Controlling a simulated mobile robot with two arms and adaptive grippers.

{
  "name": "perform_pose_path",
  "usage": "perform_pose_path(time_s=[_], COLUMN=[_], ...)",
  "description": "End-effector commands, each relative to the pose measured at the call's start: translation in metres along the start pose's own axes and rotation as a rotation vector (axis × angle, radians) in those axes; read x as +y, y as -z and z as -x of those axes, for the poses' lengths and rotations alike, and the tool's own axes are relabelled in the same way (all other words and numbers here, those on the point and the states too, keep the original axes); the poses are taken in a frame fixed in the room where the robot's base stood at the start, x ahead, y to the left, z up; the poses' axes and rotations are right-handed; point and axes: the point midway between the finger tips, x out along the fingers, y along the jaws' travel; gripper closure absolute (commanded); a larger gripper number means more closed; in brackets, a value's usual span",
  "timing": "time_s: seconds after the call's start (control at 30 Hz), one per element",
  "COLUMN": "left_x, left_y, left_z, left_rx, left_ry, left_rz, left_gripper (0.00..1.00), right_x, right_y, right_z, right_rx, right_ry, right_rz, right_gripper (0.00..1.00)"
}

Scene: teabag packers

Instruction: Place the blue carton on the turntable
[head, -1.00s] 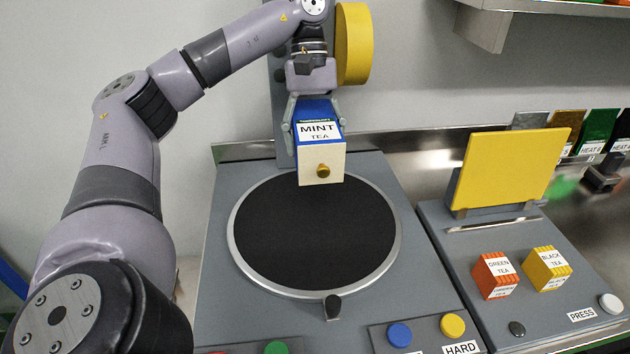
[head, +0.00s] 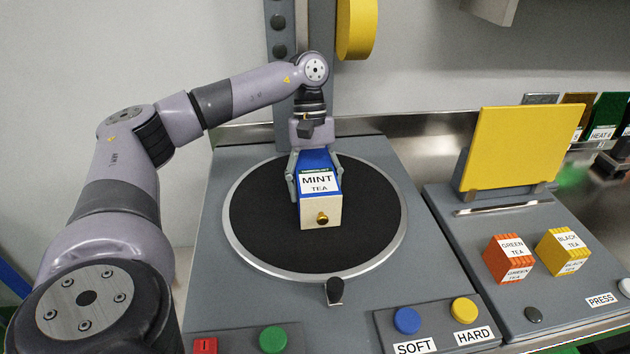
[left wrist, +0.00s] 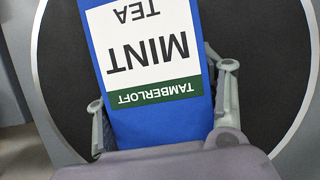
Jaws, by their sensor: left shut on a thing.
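The blue carton (head: 317,163) has a white MINT TEA label and a pale front face with a gold knob. My left gripper (head: 318,172) is shut on the blue carton from behind, one finger on each side. The carton is over the black disc of the turntable (head: 262,220); I cannot tell whether its underside touches the disc. In the left wrist view the carton (left wrist: 151,122) sits between the fingers of my left gripper (left wrist: 160,112), with the turntable's pale rim curving behind. My right gripper is not in view.
Red, green, blue (head: 406,321) and yellow buttons line the front edge, with SOFT and HARD labels. To the right, an orange GREEN TEA box (head: 508,259) and a yellow BLACK TEA box (head: 562,251) stand on a grey press with an upright yellow plate (head: 516,148). A grey column rises behind the turntable.

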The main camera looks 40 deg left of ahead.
Motion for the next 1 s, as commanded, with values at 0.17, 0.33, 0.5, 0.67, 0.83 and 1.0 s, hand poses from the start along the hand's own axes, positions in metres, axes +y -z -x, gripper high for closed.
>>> perform_pose_path(time_s=[0.17,0.33,0.5,0.67,0.83,1.0], left_x=[0.0001,-0.0001,0.0000,0.0000,0.0001,0.0006], left_y=[-0.0001,0.0008,0.0008,0.0007,0.0007,-0.0002], left_z=[0.0005,-0.0021,-0.0019,-0.0018,-0.0017,0.0039], left_rx=[0.000,0.000,0.000,0.000,0.000,0.001], left_ry=[-0.001,0.001,0.001,0.001,0.001,-0.001], left_rz=[-0.001,0.000,0.000,0.000,0.000,-0.001], left_gripper=[0.67,0.35,0.23,0.17,0.17,0.17], right_x=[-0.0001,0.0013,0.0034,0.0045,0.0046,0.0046], right_y=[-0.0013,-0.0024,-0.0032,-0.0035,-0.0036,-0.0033], right_z=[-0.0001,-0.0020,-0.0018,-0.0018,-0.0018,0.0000], right_rx=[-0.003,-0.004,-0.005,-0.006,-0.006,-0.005], right_ry=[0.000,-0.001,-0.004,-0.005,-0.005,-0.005], right_rz=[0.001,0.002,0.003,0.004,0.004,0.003], right_gripper=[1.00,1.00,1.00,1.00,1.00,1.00])
